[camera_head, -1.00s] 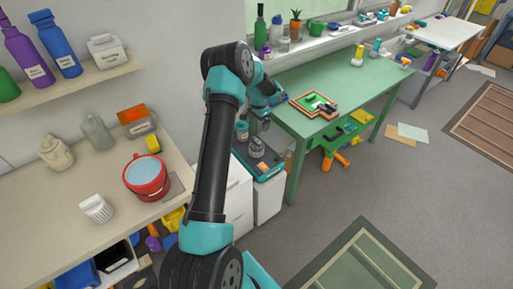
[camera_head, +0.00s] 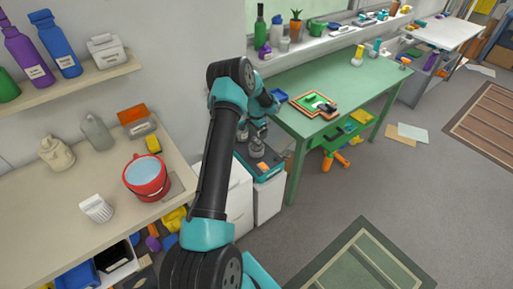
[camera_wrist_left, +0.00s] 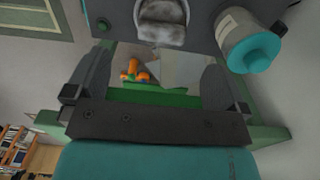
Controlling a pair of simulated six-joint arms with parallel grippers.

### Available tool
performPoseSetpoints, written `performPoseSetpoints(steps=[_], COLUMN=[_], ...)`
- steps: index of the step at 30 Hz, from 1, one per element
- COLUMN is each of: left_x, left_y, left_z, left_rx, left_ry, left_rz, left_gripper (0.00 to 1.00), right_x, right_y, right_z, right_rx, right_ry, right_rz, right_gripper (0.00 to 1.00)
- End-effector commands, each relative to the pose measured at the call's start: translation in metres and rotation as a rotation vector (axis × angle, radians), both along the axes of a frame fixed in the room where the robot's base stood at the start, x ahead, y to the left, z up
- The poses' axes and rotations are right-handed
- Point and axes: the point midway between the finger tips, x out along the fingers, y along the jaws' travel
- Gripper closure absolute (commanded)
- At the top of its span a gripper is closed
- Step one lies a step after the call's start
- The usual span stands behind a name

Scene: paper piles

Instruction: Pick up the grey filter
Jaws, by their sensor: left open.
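The grey filter (camera_head: 256,150) appears as a small grey rounded piece on the dark teal-edged tray (camera_head: 270,170) beside the green table. In the left wrist view a grey hollow piece (camera_wrist_left: 162,32), seemingly the filter, is at the top, partly cut off by the frame edge. My left gripper (camera_head: 258,132) is just above and beside the filter in the head view. In the left wrist view its fingers (camera_wrist_left: 158,75) are spread wide, with nothing between them. I cannot tell whether they touch the filter. My right gripper is not in view.
A white jar with a teal cap (camera_wrist_left: 248,48) stands close beside the grey piece. The green table (camera_head: 340,85) with a framed board (camera_head: 314,104) is to the right. A red bucket (camera_head: 146,177) and white ribbed cup (camera_head: 97,208) stand on the left counter.

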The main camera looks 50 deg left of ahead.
Motion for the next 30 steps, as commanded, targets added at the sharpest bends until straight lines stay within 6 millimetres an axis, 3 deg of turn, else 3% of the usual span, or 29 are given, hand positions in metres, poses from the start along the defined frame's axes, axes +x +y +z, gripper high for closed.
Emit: performPoseSetpoints(steps=[7, 22, 30], left_x=[0.0, 0.0, 0.002], left_y=[0.0, 0.0, 0.003], left_z=[-0.039, -0.049, -0.082], left_rx=[-0.001, 0.0, 0.0], left_ry=[0.001, 0.0, 0.001], left_rz=[0.001, 0.001, 0.001], left_gripper=[0.0, 0.0, 0.0], right_x=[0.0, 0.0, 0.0], right_y=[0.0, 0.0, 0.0], right_z=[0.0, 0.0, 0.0], right_rx=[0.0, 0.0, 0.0], right_ry=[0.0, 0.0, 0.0], right_rz=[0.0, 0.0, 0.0], right_gripper=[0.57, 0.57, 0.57])
